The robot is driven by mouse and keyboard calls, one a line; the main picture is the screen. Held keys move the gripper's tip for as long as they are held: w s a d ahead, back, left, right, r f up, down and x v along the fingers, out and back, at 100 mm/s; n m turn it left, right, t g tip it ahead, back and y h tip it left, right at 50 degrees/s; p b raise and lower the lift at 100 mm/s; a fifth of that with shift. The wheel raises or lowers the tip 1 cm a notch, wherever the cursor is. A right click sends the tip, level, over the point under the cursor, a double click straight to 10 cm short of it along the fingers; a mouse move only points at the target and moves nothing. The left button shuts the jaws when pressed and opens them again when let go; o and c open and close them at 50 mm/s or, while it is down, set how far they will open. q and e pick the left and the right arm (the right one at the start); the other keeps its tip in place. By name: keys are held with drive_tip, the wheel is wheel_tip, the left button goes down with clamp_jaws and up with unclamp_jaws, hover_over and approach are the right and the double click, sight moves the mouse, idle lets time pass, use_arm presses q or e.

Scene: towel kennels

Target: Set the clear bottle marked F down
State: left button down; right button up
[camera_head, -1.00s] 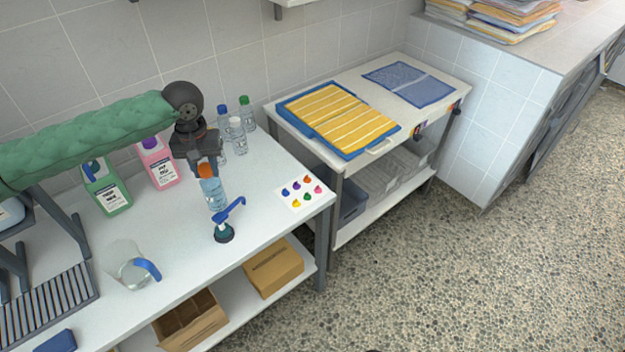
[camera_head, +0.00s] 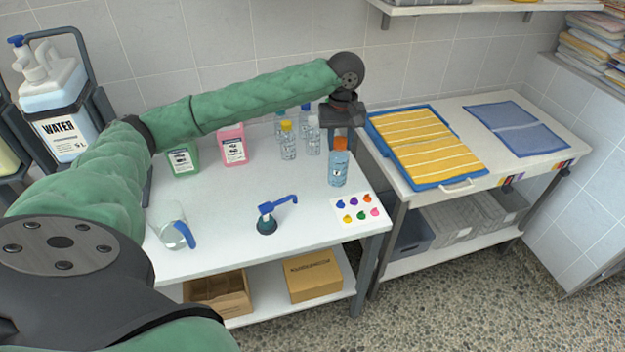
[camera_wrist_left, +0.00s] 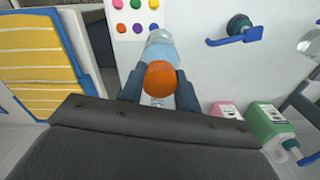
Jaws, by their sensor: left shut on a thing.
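The clear bottle (camera_head: 338,172) has an orange cap, bluish contents and a dark mark on its label, too small to read. My left gripper (camera_head: 341,141) points down from above, shut on the bottle around its cap end. The bottle looks upright over the right end of the white table (camera_head: 225,215), just behind the card with coloured dots (camera_head: 336,205). I cannot tell whether its base touches the table. In the left wrist view the orange cap (camera_wrist_left: 160,78) sits between the two fingers, with the bottle body (camera_wrist_left: 160,46) beyond. My right gripper is out of view.
Several clear bottles (camera_head: 288,143) stand behind and left of the held one. A cart with a yellow towel (camera_head: 425,146) stands right.

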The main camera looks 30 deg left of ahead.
use_arm(q)
drive_tip(key=w+a+f+p, duration=0.3)
drive_tip(key=a+f+p, duration=0.2)
drive_tip(key=a+f, duration=0.6)
drive_tip(key=shift+w+p, duration=0.15)
drive_tip(key=shift+p, duration=0.25)
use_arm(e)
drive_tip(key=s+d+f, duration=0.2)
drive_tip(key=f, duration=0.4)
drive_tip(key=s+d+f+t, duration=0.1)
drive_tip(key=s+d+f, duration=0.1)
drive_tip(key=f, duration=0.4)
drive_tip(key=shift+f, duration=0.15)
use_arm(q)
drive_tip(key=shift+a, duration=0.1)
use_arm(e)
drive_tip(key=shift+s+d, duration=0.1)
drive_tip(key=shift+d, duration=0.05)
use_arm(q)
drive_tip(key=c, duration=1)
unclamp_jaws()
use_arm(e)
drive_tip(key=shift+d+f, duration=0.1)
use_arm(q)
drive_tip(key=shift+r, duration=0.1)
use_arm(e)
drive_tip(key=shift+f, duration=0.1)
